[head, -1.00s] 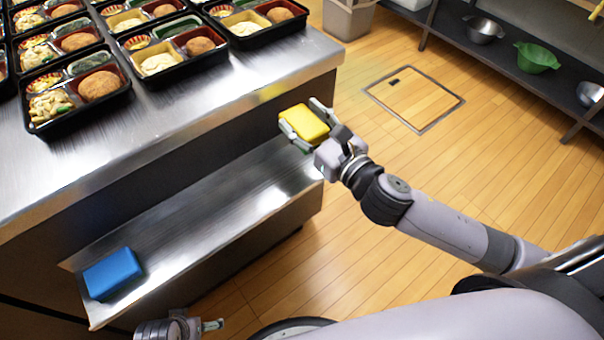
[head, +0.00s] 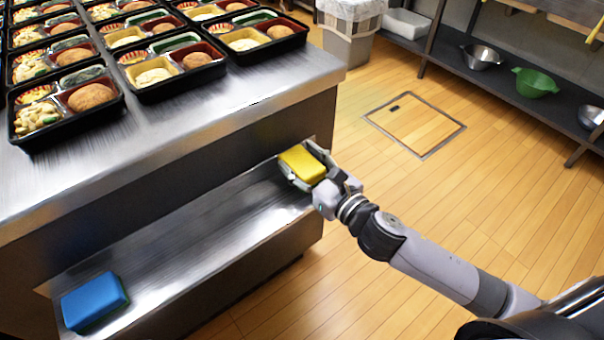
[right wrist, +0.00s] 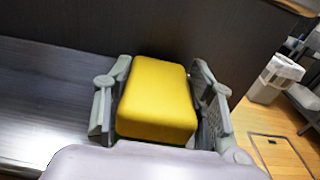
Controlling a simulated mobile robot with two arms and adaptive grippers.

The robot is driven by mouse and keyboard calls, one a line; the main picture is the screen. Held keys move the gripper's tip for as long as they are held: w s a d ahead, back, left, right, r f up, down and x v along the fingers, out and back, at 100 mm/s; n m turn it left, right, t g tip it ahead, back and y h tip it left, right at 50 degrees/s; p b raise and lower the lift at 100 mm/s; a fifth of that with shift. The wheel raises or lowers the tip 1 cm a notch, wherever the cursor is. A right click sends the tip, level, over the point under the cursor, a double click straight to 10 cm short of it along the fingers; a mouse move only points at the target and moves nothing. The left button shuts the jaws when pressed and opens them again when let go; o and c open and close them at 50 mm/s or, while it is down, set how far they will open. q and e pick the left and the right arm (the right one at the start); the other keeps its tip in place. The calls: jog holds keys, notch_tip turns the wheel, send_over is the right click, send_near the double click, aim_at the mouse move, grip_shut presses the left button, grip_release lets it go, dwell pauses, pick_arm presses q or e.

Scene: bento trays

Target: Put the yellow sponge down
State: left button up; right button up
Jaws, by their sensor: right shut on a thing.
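The yellow sponge (head: 302,164) is held in my right gripper (head: 304,168) at the right end of the low steel shelf (head: 205,225). In the right wrist view the yellow sponge (right wrist: 158,100) sits between the two fingers of the right gripper (right wrist: 160,105), with a finger along each side. A thin green layer shows at its lower edge. The shelf (right wrist: 45,100) lies to the left in that view. I cannot tell whether the sponge touches the shelf. My left gripper is not in view.
A blue sponge (head: 94,302) lies at the near left end of the shelf. Above, the steel counter (head: 190,120) carries several filled bento trays and overhangs the shelf. A bin (head: 347,35) and a rack with bowls (head: 535,82) stand farther back.

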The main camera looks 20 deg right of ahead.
aim_at(302, 173)
notch_tip(302, 173, down, 3)
jog(key=shift+b, duration=0.6)
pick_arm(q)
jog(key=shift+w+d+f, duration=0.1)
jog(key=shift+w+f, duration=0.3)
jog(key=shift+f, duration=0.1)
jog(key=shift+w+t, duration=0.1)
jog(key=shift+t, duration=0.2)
pick_arm(e)
jog(key=shift+f, duration=0.1)
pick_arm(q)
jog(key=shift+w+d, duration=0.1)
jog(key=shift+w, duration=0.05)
pick_arm(e)
jog(key=o, duration=1.3)
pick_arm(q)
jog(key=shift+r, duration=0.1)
